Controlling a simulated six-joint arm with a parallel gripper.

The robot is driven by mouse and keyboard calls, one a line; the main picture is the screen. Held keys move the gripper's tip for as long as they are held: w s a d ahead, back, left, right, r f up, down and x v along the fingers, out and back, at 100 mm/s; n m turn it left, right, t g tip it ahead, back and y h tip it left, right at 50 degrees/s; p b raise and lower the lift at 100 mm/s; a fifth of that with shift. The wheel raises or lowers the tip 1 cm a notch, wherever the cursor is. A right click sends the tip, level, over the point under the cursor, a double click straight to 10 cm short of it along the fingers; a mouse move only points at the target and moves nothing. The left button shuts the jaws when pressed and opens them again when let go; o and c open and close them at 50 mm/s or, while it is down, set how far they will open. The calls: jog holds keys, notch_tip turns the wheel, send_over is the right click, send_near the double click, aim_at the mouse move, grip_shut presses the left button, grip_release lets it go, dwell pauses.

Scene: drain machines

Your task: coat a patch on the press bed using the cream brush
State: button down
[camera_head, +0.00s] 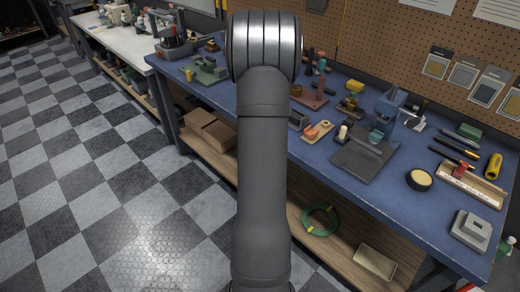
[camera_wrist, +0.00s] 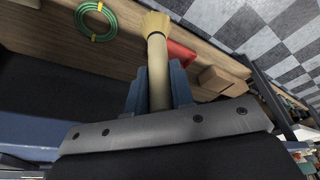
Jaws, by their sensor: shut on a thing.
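In the wrist view my gripper (camera_wrist: 153,88) is shut on the cream brush (camera_wrist: 157,60). The brush has a pale round handle between the blue jaws and a flared cream bristle end pointing away from the gripper. In the head view my arm hides the gripper and the brush. A blue upright machine (camera_head: 390,105), which looks like the press, stands on the blue bench. A dark flat plate (camera_head: 360,160) lies in front of it and may be the press bed. The brush is apart from any surface in the wrist view.
The blue bench (camera_head: 335,177) also holds a small cream cylinder (camera_head: 343,132), a dark round tin with a pale top (camera_head: 419,180), a wooden tray (camera_head: 490,190) and a grey box (camera_head: 470,230). A green hose coil (camera_head: 319,219) lies on the shelf below. A pegboard stands behind.

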jog(key=d, duration=0.4)
jog(key=w+a+r, duration=0.5)
jog(key=a+r, duration=0.5)
jog(key=r, duration=0.3)
jog(key=d+r+m+h, duration=0.1)
jog(key=d+r+m, duration=0.25)
jog(key=d, duration=0.75)
jog(key=d+r+m, duration=0.2)
jog(key=d+r, duration=0.3)
jog(key=d, duration=0.6)
jog(key=d+r+m+h, duration=0.1)
jog(key=d+r+m, duration=0.25)
jog(key=d, duration=0.75)
jog(key=shift+s+d+f+g, duration=0.5)
jog(key=shift+s+f, duration=0.15)
jog(key=shift+f, duration=3.15)
jog(key=shift+s+d, duration=3.2)
jog(key=shift+s, duration=0.05)
jog(key=shift+w+a, duration=3.35)
notch_tip(320, 180, up, 8)
